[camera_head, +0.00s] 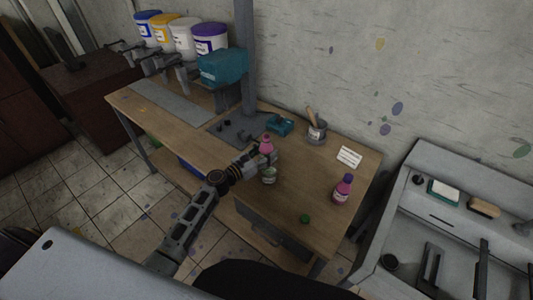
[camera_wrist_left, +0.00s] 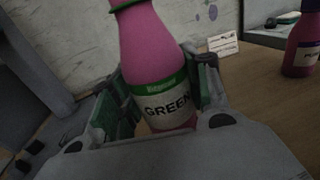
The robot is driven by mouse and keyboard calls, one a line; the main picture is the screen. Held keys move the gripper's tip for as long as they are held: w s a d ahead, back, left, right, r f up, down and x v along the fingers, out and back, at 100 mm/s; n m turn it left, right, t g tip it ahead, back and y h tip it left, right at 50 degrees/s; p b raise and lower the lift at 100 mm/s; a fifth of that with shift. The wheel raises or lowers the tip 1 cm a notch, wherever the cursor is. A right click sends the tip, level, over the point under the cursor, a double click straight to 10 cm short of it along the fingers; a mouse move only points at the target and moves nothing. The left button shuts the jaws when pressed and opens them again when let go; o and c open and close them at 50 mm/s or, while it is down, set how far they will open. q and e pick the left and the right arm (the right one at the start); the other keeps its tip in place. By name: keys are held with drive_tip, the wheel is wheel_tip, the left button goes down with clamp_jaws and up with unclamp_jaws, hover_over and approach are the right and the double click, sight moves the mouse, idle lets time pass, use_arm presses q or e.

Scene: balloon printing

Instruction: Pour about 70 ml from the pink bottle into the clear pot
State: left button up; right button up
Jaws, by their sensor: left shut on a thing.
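The pink bottle (camera_wrist_left: 158,55) has a white label reading GREEN with a green band. In the wrist view it stands between the fingers of my left gripper (camera_wrist_left: 160,102), which is shut on it. The bottle leans slightly there and its top is cut off. In the head view the pink bottle (camera_head: 266,143) shows above my left gripper (camera_head: 265,158), over the workbench. A small pale, see-through pot (camera_head: 269,176) stands just below and in front of the gripper. I cannot tell its contents. A green cap (camera_head: 305,218) lies on the bench. My right gripper is not in view.
A second pink bottle with a purple cap (camera_head: 343,190) stands at the bench's right. A grey cup with a brush (camera_head: 316,133), a white card (camera_head: 349,157) and a teal tool (camera_head: 281,125) are behind. A column with a teal head (camera_head: 223,66) rises at the back left.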

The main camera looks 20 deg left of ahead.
use_arm(q)
drive_tip(key=shift+w+a+r+m, duration=0.15)
drive_tip(key=shift+w+a+m, duration=0.15)
drive_tip(key=shift+m, duration=0.25)
drive_tip(key=shift+w+a+r+m, duration=0.1)
drive_tip(key=shift+w+a+m, duration=0.05)
drive_tip(key=shift+a+m, duration=0.35)
drive_tip(key=shift+w+a+r+m, duration=0.1)
drive_tip(key=shift+w+a+m, duration=0.15)
drive_tip(key=shift+m, duration=0.4)
drive_tip(key=shift+w+a+m, duration=0.15)
drive_tip(key=shift+a+m, duration=0.15)
drive_tip(key=shift+m, duration=0.3)
drive_tip(key=m+b, duration=0.1)
drive_tip(key=a+m+b, duration=0.1)
drive_tip(key=w+a+m+b, duration=0.1)
drive_tip(key=m+b, duration=0.1)
drive_tip(key=shift+w+f, duration=0.1)
drive_tip(key=shift+f, duration=0.2)
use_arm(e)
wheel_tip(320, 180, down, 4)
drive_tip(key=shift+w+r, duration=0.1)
use_arm(q)
drive_tip(key=shift+m+b, duration=0.3)
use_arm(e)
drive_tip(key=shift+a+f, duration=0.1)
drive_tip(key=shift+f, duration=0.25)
